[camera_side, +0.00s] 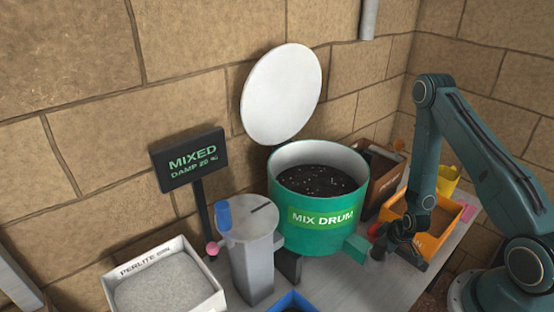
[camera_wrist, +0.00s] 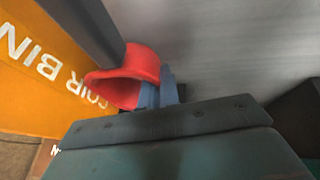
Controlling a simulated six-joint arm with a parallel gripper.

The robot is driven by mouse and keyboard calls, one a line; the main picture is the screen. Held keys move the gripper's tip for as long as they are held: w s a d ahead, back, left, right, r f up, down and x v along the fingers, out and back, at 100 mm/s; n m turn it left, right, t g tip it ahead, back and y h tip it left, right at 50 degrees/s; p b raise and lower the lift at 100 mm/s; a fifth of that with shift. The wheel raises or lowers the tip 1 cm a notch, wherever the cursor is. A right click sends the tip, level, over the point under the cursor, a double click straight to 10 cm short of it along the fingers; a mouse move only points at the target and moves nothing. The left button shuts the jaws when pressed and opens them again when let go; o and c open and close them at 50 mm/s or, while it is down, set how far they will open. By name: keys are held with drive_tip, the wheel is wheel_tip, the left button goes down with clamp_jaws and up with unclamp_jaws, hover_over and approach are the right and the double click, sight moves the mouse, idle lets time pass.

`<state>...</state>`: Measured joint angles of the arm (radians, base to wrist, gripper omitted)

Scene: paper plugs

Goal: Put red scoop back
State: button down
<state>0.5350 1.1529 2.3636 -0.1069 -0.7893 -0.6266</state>
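The red scoop (camera_wrist: 130,75) shows in the wrist view, just beyond the front edge of my gripper's body. Its round mouth faces the lower left, and blue-grey parts (camera_wrist: 168,88) stand right beside it. In the side view a small red part of the scoop (camera_side: 376,230) shows at the left of my gripper (camera_side: 397,254). My gripper is low over the bench, in front of the orange coir bin. I cannot tell whether its fingers hold the scoop; the contact is hidden.
The orange coir bin (camera_side: 436,242) stands close to my gripper and also fills the left of the wrist view (camera_wrist: 40,65). The green mix drum (camera_side: 300,236) holds dark mix, its white lid (camera_side: 282,94) raised. A perlite bin (camera_side: 205,275) and grey canister (camera_side: 250,255) stand left.

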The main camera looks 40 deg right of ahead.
drive_tip(key=shift+f, duration=0.65)
idle(0.6)
drive_tip(key=c, duration=1.6)
unclamp_jaws()
drive_tip(key=shift+o, duration=0.2)
drive_tip(key=shift+r, duration=0.2)
drive_tip(key=v, duration=0.7)
drive_tip(key=shift+r, duration=0.15)
